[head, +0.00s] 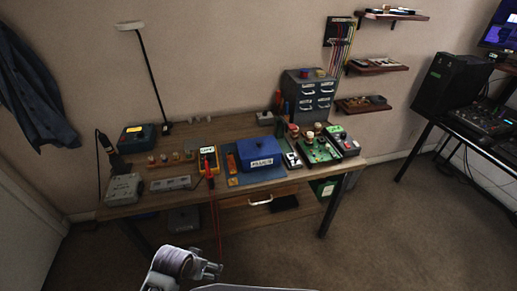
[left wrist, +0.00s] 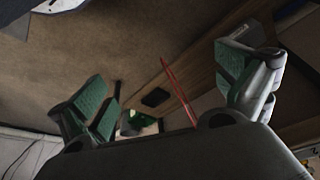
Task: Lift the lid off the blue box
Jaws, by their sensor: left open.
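The blue box (head: 259,148) sits on a blue mat (head: 233,168) on the wooden workbench (head: 330,168), right of its middle. It has a white label on its front, and its blue lid looks to be on. My left gripper (head: 214,270) is low in front of the bench in the head view, well short of the box. In the left wrist view its two green-padded fingers (left wrist: 165,85) are wide apart with nothing between them. The box does not show clearly in the left wrist view. My right gripper is not in view.
A yellow multimeter (head: 208,160) with red leads hanging over the front edge stands left of the box. A green circuit board (head: 318,150) and a grey drawer cabinet (head: 309,95) are to its right. The floor before the bench is clear.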

